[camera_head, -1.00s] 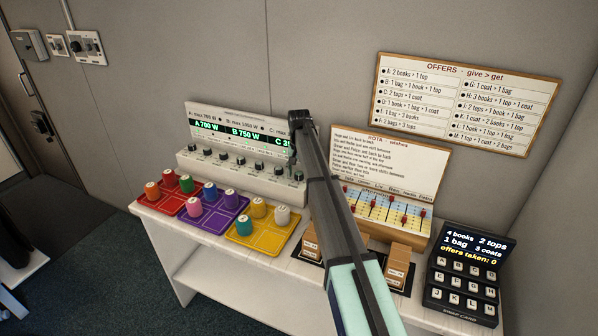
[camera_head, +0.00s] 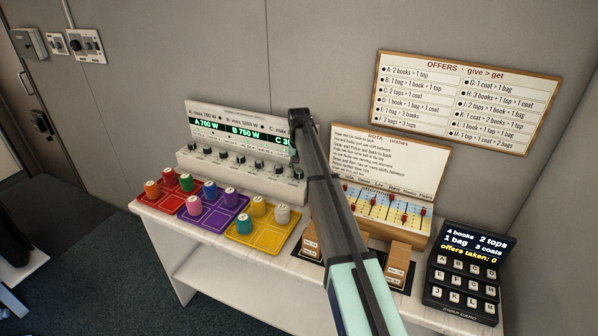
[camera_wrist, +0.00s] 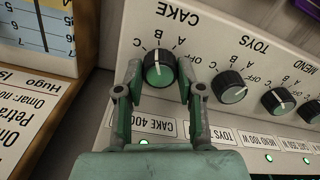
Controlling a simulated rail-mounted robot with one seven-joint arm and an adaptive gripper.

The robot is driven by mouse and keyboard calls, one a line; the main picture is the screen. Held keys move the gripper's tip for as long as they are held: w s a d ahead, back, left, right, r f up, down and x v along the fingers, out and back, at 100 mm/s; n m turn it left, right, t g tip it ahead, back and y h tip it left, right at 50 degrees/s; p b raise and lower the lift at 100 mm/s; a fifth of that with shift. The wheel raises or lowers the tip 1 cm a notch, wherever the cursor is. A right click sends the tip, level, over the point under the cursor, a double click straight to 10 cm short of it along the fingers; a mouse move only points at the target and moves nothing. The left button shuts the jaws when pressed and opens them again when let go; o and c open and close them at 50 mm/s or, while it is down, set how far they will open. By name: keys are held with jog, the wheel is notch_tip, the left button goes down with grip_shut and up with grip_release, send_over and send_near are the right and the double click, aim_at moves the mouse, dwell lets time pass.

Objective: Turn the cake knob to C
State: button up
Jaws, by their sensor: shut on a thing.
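The cake knob (camera_wrist: 159,68), black with a green face and a white pointer line, sits under the CAKE label in the wrist view. My gripper (camera_wrist: 158,75) has one finger on each side of it and is shut on it. The control panel (camera_head: 236,172) stands on the table in the head view. There my arm hides the cake knob and the right end of the display (camera_head: 226,127), which reads A 700 W and B 750 W.
The TOYS knob (camera_wrist: 229,87) and other knobs stand in a row close beside my gripper. The rota board (camera_head: 385,165) is right of the panel. Coloured trays, such as the yellow tray (camera_head: 262,243), lie in front, with a keypad (camera_head: 462,275) at the right.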

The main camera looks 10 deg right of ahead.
aim_at(299, 172)
jog(key=n, duration=0.6)
jog(key=shift+n+b, duration=0.3)
jog(key=shift+b, duration=0.1)
dwell(0.3)
jog(key=o, duration=1.1)
jog(key=shift+o, duration=0.2)
notch_tip(299, 172, up, 12)
